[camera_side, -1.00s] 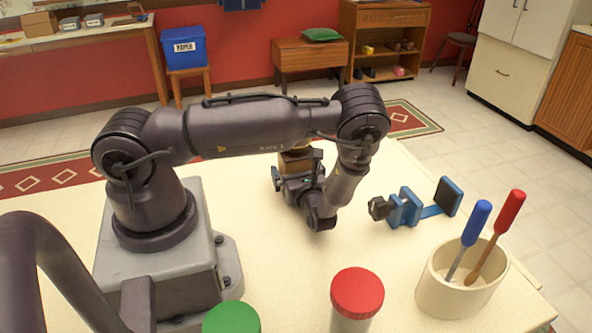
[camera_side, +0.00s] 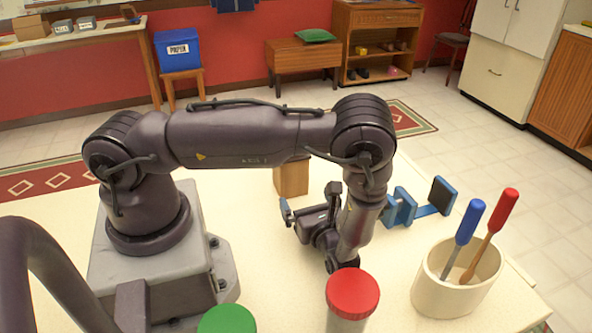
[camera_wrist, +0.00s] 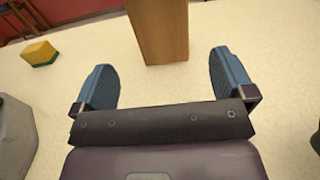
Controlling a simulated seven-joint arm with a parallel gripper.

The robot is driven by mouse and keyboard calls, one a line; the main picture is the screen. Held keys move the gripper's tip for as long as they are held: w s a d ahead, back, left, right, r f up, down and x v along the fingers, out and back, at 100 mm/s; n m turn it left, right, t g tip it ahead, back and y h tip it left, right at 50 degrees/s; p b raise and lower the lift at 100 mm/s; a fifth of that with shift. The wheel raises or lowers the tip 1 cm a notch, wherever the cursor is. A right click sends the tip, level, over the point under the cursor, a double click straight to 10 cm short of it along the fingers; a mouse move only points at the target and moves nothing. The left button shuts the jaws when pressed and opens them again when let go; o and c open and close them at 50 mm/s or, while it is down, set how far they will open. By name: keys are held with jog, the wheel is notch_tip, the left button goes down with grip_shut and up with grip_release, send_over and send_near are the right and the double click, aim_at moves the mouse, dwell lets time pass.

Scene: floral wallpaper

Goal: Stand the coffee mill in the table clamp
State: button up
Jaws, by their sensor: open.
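The coffee mill (camera_side: 291,179) shows as an upright wooden body on the table behind my forearm, which hides its top. In the wrist view the mill (camera_wrist: 160,30) stands ahead of my jaws, and its upper part is cut off. My gripper (camera_side: 309,203) is open and empty, on the near side of the mill. In the wrist view the blue fingers of my gripper (camera_wrist: 161,76) are spread wide, with a gap between them and the mill. The blue table clamp (camera_side: 434,209) is at the right of the table, partly hidden by my wrist.
A cream pot (camera_side: 437,291) with a blue-handled and a red-handled tool stands front right. A red-lidded jar (camera_side: 352,294) and a green lid (camera_side: 227,319) are at the front edge. A yellow-and-green block (camera_wrist: 38,53) lies left in the wrist view. Table between mill and clamp looks clear.

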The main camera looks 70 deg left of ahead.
jog(key=s+d+r+n+t+h, duration=0.2)
jog(key=r+n+h, duration=0.4)
jog(key=r, duration=0.4)
jog(key=s+d+r+n+t+h, duration=0.1)
jog(key=s+d+r+n+h, duration=0.2)
jog(key=r+n+h, duration=0.3)
jog(key=s+d+r+n+t+h, duration=0.2)
jog(key=s+r+n+h, duration=0.3)
jog(key=r, duration=1)
jog(key=shift+d+r+n+t+h, duration=0.3)
jog(key=shift+d+n+h, duration=0.15)
jog(key=shift+d, duration=0.4)
